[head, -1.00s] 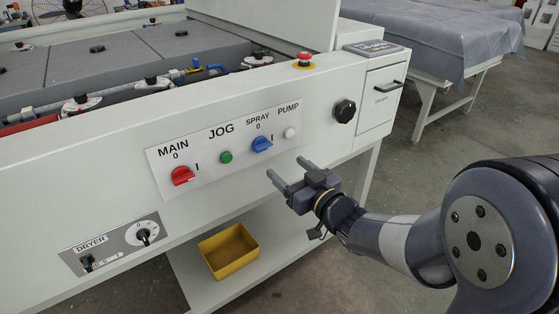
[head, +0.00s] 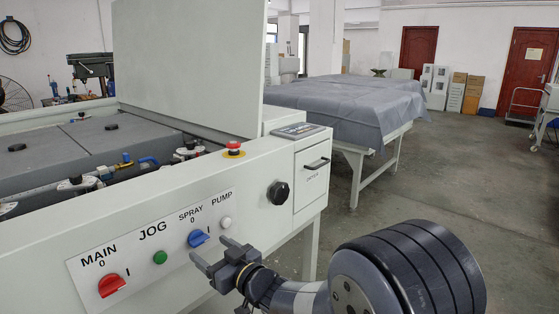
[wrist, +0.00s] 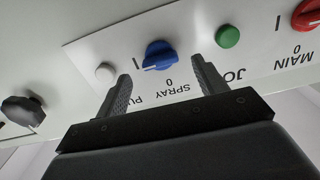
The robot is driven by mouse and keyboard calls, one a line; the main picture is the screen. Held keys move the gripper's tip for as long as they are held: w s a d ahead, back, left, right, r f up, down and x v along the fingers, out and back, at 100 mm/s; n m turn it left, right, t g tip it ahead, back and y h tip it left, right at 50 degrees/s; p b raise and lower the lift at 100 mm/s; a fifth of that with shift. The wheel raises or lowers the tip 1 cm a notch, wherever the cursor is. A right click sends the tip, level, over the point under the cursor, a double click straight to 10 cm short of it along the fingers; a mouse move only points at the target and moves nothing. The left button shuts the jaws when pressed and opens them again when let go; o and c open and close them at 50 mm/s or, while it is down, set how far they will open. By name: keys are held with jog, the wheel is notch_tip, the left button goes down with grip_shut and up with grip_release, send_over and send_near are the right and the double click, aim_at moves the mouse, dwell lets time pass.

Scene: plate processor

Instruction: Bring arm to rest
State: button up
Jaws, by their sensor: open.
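My gripper (head: 211,255) is open and empty in front of the machine's control panel (head: 135,239), near the blue SPRAY knob (head: 198,238). In the wrist view the gripper (wrist: 163,78) shows its two fingers apart, with the SPRAY knob (wrist: 160,54) seen between and beyond them. I cannot tell whether the fingertips touch the panel. The red MAIN knob (head: 111,286), green JOG button (head: 160,257) and white PUMP button (head: 225,223) sit along the same panel. My arm reaches in from the lower right.
A red emergency stop (head: 233,149) and a black round knob (head: 278,192) stick out of the machine. A drawer with a handle (head: 317,164) is at its right end. A cloth-covered table (head: 355,110) stands behind. Grey floor (head: 450,185) is open at the right.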

aim_at(202, 243)
jog(key=x, duration=0.4)
jog(key=shift+d, duration=0.15)
jog(key=shift+s, duration=0.1)
